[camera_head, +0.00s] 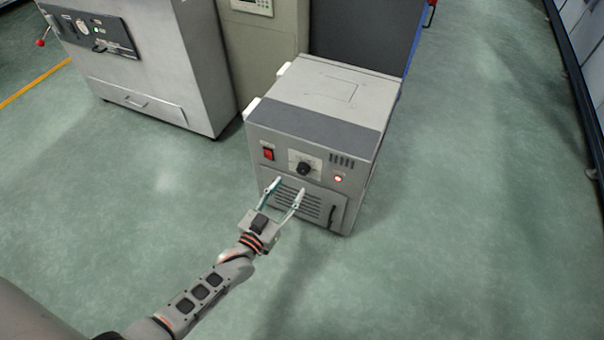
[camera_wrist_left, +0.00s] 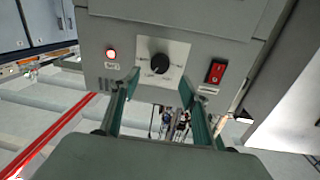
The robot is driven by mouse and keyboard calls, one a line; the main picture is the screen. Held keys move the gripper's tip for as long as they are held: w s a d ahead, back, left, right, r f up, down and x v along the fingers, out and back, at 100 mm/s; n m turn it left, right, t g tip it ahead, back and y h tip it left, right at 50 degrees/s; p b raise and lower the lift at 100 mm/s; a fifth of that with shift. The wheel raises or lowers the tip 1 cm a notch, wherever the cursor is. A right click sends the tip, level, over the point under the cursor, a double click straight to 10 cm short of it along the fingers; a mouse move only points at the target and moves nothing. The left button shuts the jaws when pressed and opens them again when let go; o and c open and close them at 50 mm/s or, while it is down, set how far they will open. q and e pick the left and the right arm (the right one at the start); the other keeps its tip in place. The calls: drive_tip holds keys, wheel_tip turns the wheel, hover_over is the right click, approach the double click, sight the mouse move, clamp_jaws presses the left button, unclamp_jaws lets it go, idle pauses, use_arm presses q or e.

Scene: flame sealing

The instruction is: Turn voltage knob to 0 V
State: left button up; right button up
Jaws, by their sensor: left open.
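The black round voltage knob (camera_head: 303,168) sits on a pale dial plate on the front of a grey box-shaped unit (camera_head: 338,110). In the left wrist view the knob (camera_wrist_left: 159,63) shows between and beyond the fingertips. The dial's marks are too small to read, so its setting is unclear. My left gripper (camera_head: 289,186) is open and empty in front of the unit's panel, a little below and left of the knob in the head view. In the left wrist view my left gripper (camera_wrist_left: 158,84) has a finger on each side. My right gripper is not in view.
A red switch (camera_head: 268,153) is left of the knob and a lit red lamp (camera_head: 337,179) is right of it. Slotted vents and a dark handle (camera_head: 332,215) are below. A larger grey cabinet (camera_head: 150,70) stands at the left. The green floor in front is clear.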

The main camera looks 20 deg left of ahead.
sight(301, 171)
use_arm(q)
drive_tip(key=w, duration=0.2)
drive_tip(key=w+b, duration=0.1)
drive_tip(key=w, duration=0.3)
drive_tip(key=shift+d+f+b, duration=0.1)
drive_tip(key=shift+d+b, duration=0.2)
drive_tip(key=shift+d, duration=0.05)
drive_tip(key=shift+w+r, duration=0.2)
drive_tip(key=shift+w, duration=0.35)
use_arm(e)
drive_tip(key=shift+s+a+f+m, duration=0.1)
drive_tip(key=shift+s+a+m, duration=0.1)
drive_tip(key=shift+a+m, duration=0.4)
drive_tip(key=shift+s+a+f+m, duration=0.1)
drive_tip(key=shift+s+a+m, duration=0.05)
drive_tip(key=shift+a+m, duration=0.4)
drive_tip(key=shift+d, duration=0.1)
use_arm(q)
drive_tip(key=c, duration=1.1)
